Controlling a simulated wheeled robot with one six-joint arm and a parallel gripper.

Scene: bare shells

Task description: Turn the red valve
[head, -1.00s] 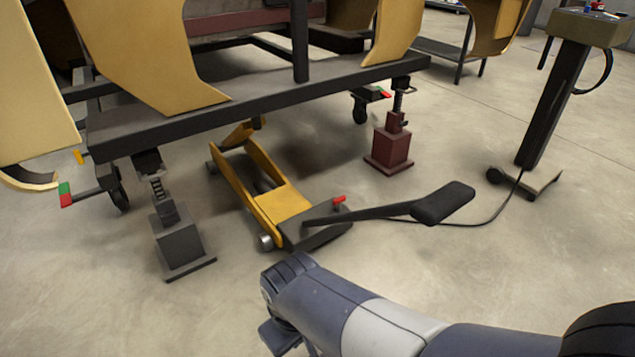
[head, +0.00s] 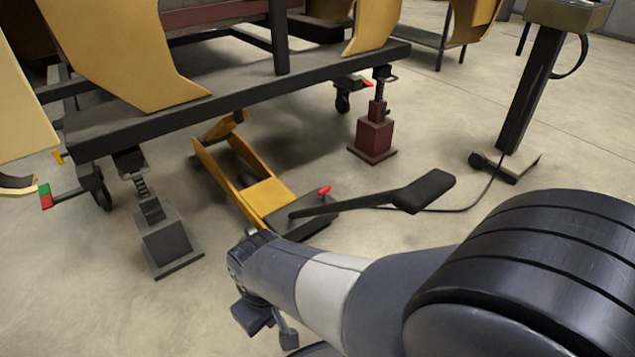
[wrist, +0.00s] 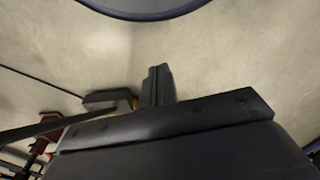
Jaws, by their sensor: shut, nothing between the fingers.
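The red valve (head: 323,190) is a small red handle on the dark end of the yellow floor jack (head: 268,192), beside the foot of its black pedal lever (head: 350,200). My arm reaches in from the lower right, and its end is in front of the jack, apart from the valve. In the wrist view my gripper (wrist: 158,84) has its dark fingers together with nothing between them. The jack's dark end (wrist: 110,98) shows behind it there, with a sliver of yellow.
A dark frame (head: 240,92) with yellow shells stands over the jack. A grey jack stand (head: 166,240) is at the left and a dark red one (head: 374,138) behind. A console post (head: 525,105) with a cable stands at the right. Floor at the lower left is clear.

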